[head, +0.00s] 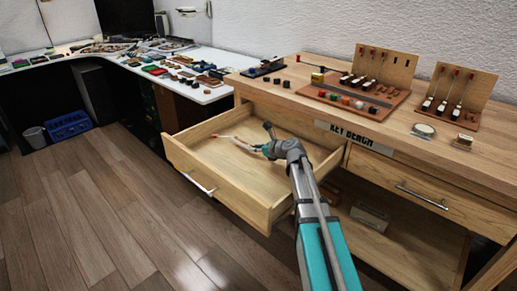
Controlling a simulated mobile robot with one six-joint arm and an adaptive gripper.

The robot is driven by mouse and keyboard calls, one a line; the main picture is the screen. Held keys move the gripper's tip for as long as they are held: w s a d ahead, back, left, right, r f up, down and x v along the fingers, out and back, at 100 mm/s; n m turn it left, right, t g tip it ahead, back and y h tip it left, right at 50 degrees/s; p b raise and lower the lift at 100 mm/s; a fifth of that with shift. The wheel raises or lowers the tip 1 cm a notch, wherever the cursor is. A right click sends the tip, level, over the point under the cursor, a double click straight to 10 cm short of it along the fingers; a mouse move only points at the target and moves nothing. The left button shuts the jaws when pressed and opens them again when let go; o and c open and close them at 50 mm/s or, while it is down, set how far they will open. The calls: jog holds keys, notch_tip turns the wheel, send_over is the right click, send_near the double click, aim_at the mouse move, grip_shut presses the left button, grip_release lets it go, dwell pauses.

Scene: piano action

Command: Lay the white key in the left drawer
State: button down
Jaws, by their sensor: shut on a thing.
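The left drawer (182,158) of the bench is pulled open. My gripper (246,144) is over the inside of this drawer and shut on the white key (228,138). The key is a small, thin light piece that points left from the fingers, with a reddish tip at its far end. It shows against the back part of the drawer. I cannot tell whether it touches the drawer floor or hangs just above it. The fingers hide its near end. The visible drawer floor is otherwise bare.
The bench top (280,88) carries a red-brown board (395,98) with small coloured pieces and upright wooden racks with keys. The right drawer (430,196) is closed. A white side table (205,95) with many small parts stands at left. The floor in front is clear.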

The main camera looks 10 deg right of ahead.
jog(key=shift+f, duration=0.25)
jog(key=c, duration=0.5)
grip_release()
jog(key=shift+s, duration=0.1)
jog(key=shift+r, duration=0.25)
jog(key=shift+r+p, duration=0.55)
jog(key=shift+p, duration=0.05)
jog(key=p+v, duration=0.4)
jog(key=v, duration=0.6)
jog(key=shift+s+d+r, duration=0.1)
jog(key=shift+s+d, duration=0.05)
jog(key=shift+s, duration=0.05)
jog(key=shift+s+d+r, duration=0.15)
jog(key=shift+s+d, duration=0.25)
jog(key=shift+s, duration=0.05)
